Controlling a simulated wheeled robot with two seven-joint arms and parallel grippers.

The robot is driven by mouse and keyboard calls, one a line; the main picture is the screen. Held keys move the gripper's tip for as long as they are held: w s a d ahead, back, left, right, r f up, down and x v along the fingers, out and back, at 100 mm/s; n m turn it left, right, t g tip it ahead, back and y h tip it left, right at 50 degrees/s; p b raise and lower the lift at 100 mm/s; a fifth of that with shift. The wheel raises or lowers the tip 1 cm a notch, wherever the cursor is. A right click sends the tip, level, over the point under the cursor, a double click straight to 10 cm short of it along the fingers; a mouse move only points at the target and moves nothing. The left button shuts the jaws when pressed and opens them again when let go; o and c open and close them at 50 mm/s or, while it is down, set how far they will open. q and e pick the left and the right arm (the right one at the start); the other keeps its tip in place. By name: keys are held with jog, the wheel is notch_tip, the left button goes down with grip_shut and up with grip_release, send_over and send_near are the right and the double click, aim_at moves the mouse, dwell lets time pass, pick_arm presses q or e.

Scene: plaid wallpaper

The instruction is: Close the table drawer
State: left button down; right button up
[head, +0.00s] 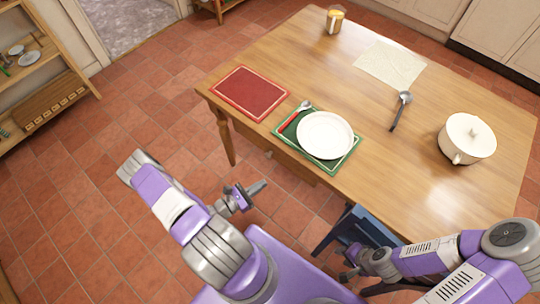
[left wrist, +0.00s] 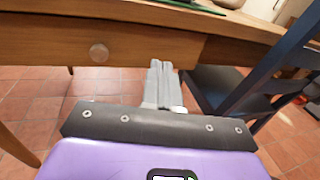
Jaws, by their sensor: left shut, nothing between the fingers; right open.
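The wooden table drawer (head: 294,168) shows below the near edge of the table (head: 440,75), partly hidden by the tabletop. In the left wrist view its front (left wrist: 150,48) has a round knob (left wrist: 98,52) left of my fingers. How far it stands out is hard to tell. My left gripper (head: 260,187) is shut and empty, out in front of the drawer. In the left wrist view its closed fingers (left wrist: 160,68) point at the right part of the drawer front; I cannot tell whether they touch it. My right gripper (head: 347,265) is open, low beside the blue chair.
A blue chair (head: 352,228) stands at the table's near side, right of the drawer. On the table are a red placemat (head: 250,92), a white plate (head: 325,135) on a green mat, a ladle (head: 399,110), a pot (head: 467,138) and a jar (head: 334,20). The floor at left is clear.

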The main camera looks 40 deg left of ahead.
pick_arm(q)
jog(key=a+n+t+y, duration=0.1)
jog(key=a+n+y, duration=0.1)
jog(key=a+y, duration=0.25)
jog(key=b, duration=0.2)
send_near(275, 150)
jog(key=shift+n, duration=0.4)
jog(key=w, duration=0.6)
jog(key=shift+w+d+f, duration=0.1)
jog(key=shift+w+d, duration=0.2)
jog(key=shift+w, duration=0.1)
